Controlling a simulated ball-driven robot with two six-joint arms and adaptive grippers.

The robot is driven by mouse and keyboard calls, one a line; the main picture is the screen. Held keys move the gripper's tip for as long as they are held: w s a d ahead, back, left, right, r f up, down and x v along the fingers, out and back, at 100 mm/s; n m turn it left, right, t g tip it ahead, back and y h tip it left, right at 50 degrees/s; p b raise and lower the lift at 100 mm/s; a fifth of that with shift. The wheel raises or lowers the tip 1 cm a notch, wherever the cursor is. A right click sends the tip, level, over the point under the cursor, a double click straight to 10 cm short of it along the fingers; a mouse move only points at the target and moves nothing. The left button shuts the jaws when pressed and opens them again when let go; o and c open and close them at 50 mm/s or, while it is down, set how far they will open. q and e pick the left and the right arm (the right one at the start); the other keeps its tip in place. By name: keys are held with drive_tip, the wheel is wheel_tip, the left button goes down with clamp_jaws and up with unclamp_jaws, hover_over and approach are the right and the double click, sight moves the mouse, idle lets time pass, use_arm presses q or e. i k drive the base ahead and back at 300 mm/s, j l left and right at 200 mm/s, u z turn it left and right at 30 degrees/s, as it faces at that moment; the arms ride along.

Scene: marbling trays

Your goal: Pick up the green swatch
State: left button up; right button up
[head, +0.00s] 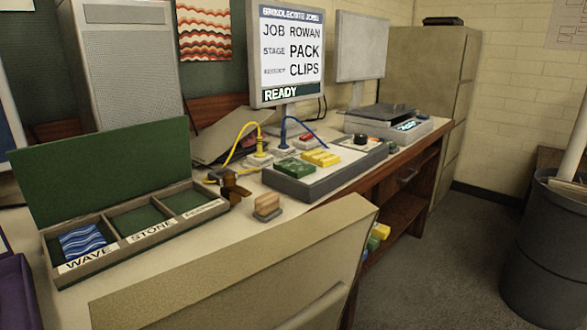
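A small flat green piece (294,168) lies on a grey slab (318,182) on the desk, left of a yellow piece (321,158). It is the likeliest green swatch, but it is too small to be sure. An open box (95,268) with a green lid and green-lined compartments stands at the left. Its WAVE compartment holds a blue wavy swatch (82,241). The STONE compartment (139,220) and the one to its right look empty. Neither of my grippers is in view.
A beige chair back (240,265) stands before the desk. A brown and black object (229,188) and a wooden-topped block (267,206) sit between box and slab. Cables, a monitor (290,52) and a scale (390,125) are behind. A dark bin (545,245) stands right; floor beside it is clear.

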sight(292, 167)
drive_tip(key=u, duration=0.75)
drive_tip(key=i+l+u, duration=0.15)
drive_tip(key=l+u, duration=0.15)
drive_tip(key=i+l+u, duration=0.1)
drive_tip(key=l+u, duration=0.15)
drive_tip(key=l, duration=0.15)
drive_tip(key=i+l+u, duration=0.1)
drive_tip(key=l+u, duration=0.2)
